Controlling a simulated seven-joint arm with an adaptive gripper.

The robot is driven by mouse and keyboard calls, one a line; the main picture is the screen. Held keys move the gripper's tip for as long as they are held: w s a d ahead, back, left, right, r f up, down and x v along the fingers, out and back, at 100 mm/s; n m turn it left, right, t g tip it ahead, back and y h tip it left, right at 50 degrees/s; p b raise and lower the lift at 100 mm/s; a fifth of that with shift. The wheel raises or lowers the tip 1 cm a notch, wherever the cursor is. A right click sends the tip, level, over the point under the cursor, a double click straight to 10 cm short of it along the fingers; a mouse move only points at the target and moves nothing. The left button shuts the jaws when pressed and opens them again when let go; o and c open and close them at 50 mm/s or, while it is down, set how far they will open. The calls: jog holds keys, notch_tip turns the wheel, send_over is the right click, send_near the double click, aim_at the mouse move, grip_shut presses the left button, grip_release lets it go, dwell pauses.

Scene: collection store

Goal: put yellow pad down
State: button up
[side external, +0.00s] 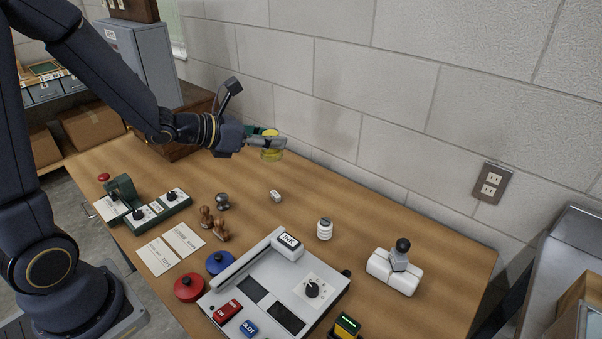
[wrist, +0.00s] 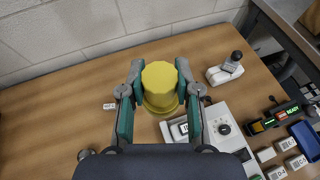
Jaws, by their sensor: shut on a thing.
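The yellow pad (wrist: 159,84) is a round yellow piece with a wider rim at its lower end. My gripper (wrist: 158,88) is shut on it, with one green-sided finger on each side in the wrist view. In the side external view the yellow pad (side external: 271,154) shows at the end of my gripper (side external: 268,143), partly hidden by a finger. It appears held above the back of the wooden table (side external: 330,185), near the wall. I cannot tell the exact height of its underside.
Red (side external: 189,287) and blue (side external: 220,262) round pads lie beside the grey stamping machine (side external: 240,290).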

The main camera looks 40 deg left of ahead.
jog(key=s+d+f+m+g+h, duration=0.4)
jog(key=s+f+m+g+h, duration=0.1)
jog(key=s+m+g, duration=0.25)
jog(key=s+d+f+m+g+h, duration=0.4)
jog(key=s+d+m+g, duration=0.1)
jog(key=s+m+g, duration=0.25)
jog(key=s+a+f+m+g+y, duration=0.5)
jog(key=s+a+m+g+y, duration=0.6)
jog(key=s+m, duration=0.3)
jog(key=w+a+r+m+t+y, duration=0.1)
jog(key=w+a+m+t+y, duration=0.2)
jog(key=a+m+y, duration=0.6)
jog(key=w+a+m+t+y, duration=0.3)
jog(key=a+m+y, duration=0.25)
jog(key=a, duration=0.45)
jog(key=shift+w+a+f+m+t+y, duration=0.15)
jog(key=shift+w+a+f+m+t, duration=0.5)
jog(key=shift+w+a+f, duration=1.35)
jog(key=shift+w+a+f+m+t+y, duration=0.15)
jog(key=shift+w+a+f+m+t, duration=0.6)
jog(key=shift+w+f, duration=2.3)
jog(key=shift+w+a+f+m+t+y, duration=0.15)
jog(key=shift+w+a+f+m+t, duration=0.35)
jog(key=shift+w+a+f, duration=1.55)
jog(key=shift+w+d+f, duration=0.35)
jog(key=shift+w+d, duration=0.15)
jog(key=shift+w, duration=0.1)
